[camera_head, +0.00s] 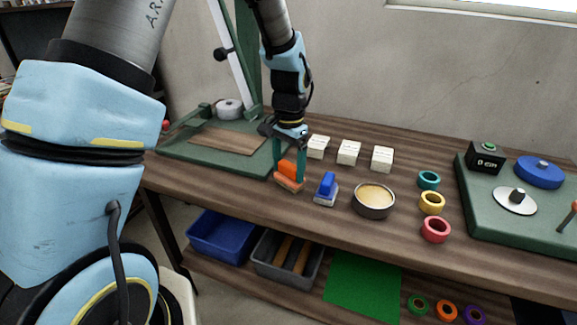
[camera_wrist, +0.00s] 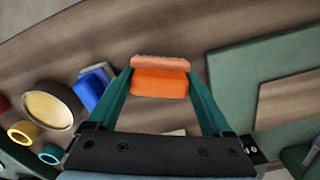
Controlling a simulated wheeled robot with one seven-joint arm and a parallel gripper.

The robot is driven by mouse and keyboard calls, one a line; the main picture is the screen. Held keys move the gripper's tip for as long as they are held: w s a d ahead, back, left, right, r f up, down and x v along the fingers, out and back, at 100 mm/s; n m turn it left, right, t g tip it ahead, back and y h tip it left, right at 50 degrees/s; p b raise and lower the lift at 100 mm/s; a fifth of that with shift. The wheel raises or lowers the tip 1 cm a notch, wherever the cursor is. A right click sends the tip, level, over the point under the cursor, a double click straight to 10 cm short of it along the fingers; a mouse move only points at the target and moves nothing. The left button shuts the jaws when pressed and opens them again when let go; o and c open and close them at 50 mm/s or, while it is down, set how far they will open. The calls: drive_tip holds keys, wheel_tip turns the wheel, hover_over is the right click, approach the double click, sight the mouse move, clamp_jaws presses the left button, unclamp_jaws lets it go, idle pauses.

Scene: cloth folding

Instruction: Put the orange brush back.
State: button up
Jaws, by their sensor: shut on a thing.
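The orange brush (camera_head: 290,172) is at the left part of the wooden bench, just right of the green board. My gripper (camera_head: 289,178) is shut on it from above, with one green finger on each side. In the wrist view the orange brush (camera_wrist: 160,82) sits between the fingertips of my gripper (camera_wrist: 160,75), its orange handle towards me and its paler bristle part beyond. The brush is at or very near the bench top; I cannot tell whether it touches.
A blue brush (camera_head: 326,188) stands close to the right, then a round tin (camera_head: 373,201). White blocks (camera_head: 348,152) stand behind. Coloured rings (camera_head: 432,203) and a second green board (camera_head: 470,215) lie further right. The green board (camera_head: 190,160) with a frame is left.

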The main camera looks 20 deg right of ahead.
drive_tip(key=shift+f+b, duration=0.3)
drive_tip(key=shift+f, duration=0.25)
drive_tip(key=o, duration=1.2)
wheel_tip(320, 180, up, 11)
drive_tip(key=shift+w+d+f+b, duration=0.1)
drive_tip(key=shift+b, duration=0.65)
drive_tip(key=s+a+f+n, duration=0.1)
drive_tip(key=a+n, duration=0.3)
drive_tip(key=a, duration=0.6)
drive_tip(key=s+a+f+n+t, duration=0.1)
drive_tip(key=a+n, duration=0.3)
drive_tip(key=a, duration=0.6)
drive_tip(key=s+a+f+n, duration=0.1)
drive_tip(key=a+n, duration=0.3)
drive_tip(key=a, duration=0.6)
drive_tip(key=shift+s+t, duration=0.4)
drive_tip(key=shift+s, duration=0.1)
